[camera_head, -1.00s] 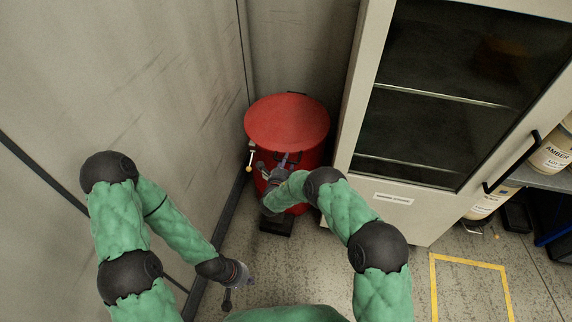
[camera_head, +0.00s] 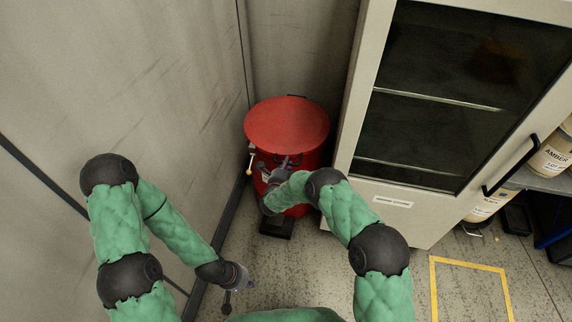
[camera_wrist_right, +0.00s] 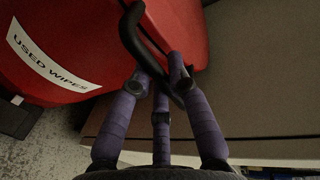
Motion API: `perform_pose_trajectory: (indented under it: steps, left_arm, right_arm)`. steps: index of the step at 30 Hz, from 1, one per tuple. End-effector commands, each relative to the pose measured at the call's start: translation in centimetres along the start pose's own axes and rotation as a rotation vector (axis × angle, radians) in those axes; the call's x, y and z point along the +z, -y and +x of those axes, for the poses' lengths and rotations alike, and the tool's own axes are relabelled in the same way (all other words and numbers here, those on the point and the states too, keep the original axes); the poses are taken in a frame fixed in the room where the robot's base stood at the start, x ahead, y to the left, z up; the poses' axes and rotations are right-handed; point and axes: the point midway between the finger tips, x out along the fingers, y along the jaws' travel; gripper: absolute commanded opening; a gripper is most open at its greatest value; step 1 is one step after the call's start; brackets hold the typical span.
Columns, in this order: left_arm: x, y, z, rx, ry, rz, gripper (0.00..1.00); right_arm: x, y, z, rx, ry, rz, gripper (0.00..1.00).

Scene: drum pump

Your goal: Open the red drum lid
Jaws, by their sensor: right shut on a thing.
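The red drum (camera_head: 308,172) stands in the corner in the head view, with its round red lid (camera_head: 286,124) lying flat on top. In the right wrist view the drum (camera_wrist_right: 85,25) fills the upper left, with a white "USED WIPES" label (camera_wrist_right: 50,58). My right gripper (camera_head: 285,165) is at the drum's front, just below the lid's rim. In the wrist view its purple fingers (camera_wrist_right: 163,85) are shut on a black curved handle (camera_wrist_right: 130,35) at the drum's side. My left gripper (camera_head: 240,275) hangs low at the left, apart from the drum; its fingers are too small to judge.
A tall pale cabinet (camera_head: 392,220) with a dark glass door stands close to the drum's right. Metal walls (camera_head: 180,90) close in the left and back. A black pedal (camera_head: 276,226) sits at the drum's base. Open floor with a yellow outline (camera_head: 470,264) lies at front right.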

Motion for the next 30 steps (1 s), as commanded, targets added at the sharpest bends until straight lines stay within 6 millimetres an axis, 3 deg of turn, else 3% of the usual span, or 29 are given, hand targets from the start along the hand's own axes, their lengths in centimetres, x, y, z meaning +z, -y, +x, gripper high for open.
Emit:
perform_pose_trajectory:
  steps: [15,24,30]
  left_arm:
    - [0.3,-2.8,-7.7,0.0,0.0,0.0,0.0]
    - [0.4,-4.2,-11.9,0.0,0.0,0.0,0.0]
    - [0.5,-4.9,-13.7,0.0,0.0,0.0,0.0]
  right_arm:
    - [0.0,10.6,-1.2,0.202,0.001,0.005,0.0]
    - [0.0,17.0,-0.7,0.352,0.002,0.006,0.0]
    - [0.0,20.6,0.0,0.346,0.002,0.003,0.0]
